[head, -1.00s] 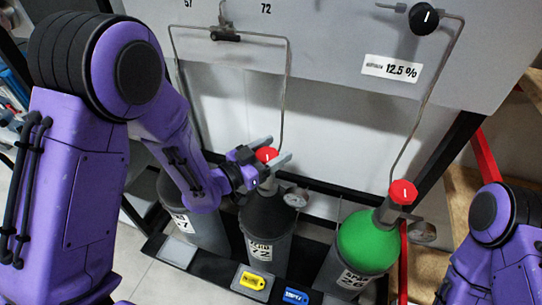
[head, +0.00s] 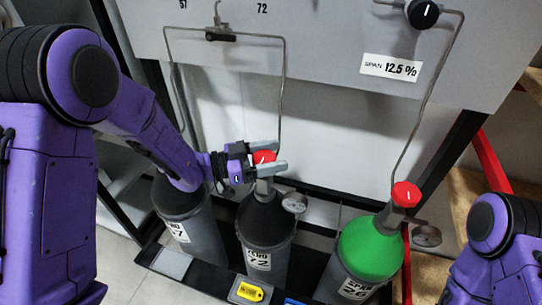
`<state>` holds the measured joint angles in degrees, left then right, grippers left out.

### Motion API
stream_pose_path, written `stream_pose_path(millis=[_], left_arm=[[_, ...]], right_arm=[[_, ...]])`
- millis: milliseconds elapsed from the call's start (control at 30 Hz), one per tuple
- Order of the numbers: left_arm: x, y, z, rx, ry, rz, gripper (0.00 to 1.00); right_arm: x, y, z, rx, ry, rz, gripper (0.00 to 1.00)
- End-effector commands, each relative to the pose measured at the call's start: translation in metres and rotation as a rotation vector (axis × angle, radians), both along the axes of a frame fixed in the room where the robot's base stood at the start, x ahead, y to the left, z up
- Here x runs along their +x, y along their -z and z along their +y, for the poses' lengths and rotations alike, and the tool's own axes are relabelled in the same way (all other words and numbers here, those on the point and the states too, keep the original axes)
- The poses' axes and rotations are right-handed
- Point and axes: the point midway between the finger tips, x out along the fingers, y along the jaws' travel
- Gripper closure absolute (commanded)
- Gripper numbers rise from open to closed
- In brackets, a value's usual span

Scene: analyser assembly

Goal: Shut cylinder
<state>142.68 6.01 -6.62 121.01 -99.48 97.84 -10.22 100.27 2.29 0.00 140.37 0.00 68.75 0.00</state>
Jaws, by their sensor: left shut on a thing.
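The middle cylinder (head: 262,222) is grey with a black shoulder and a label ending in 72, partly hidden by my arm. Its red valve knob (head: 263,157) has a white mark. My left gripper (head: 268,158) is shut on this knob, one finger on each side. A pressure gauge (head: 294,202) sits beside the valve. The right cylinder (head: 370,247) has a green shoulder, a label with 26 and its own red knob (head: 406,194). The left cylinder (head: 185,215) is grey; my left arm hides its top. Only part of my right arm shows at the right edge; its gripper is out of view.
A grey panel (head: 330,45) behind carries a black knob (head: 423,14), a black valve handle (head: 220,37) and a 12.5 % label (head: 391,67). Thin pipes (head: 283,95) run down from it. A yellow tag (head: 250,291) and a blue tag (head: 293,301) lie in front on the black rack.

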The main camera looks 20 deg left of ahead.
Motion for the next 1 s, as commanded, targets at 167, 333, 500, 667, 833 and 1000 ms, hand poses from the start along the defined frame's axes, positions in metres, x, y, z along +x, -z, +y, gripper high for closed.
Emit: stream_pose_path(millis=[167,333,500,667,833,1000], left_arm=[[0.001,-0.001,0.0,-0.002,0.0,-0.002,0.65],[0.001,-0.001,0.0,-0.002,0.0,-0.002,0.14],[0.0,-0.001,0.0,-0.001,0.0,-0.002,0.14],[-0.002,0.0,0.004,-0.001,-0.002,-0.002,0.14],[-0.019,0.001,0.034,-0.002,-0.005,-0.004,0.14],[-0.04,0.001,0.068,-0.004,-0.004,-0.005,0.14]], right_arm=[[0.0,0.0,0.0,0.0,0.0,0.0,0.57],[0.0,0.0,0.0,0.0,0.0,0.0,0.57],[0.0,0.0,0.0,0.0,0.0,0.0,0.57],[0.0,0.002,0.0,0.0,0.0,0.0,0.57],[0.0,0.011,0.0,0.0,0.0,0.0,0.57],[0.0,0.018,0.0,0.0,0.0,0.0,0.57]])
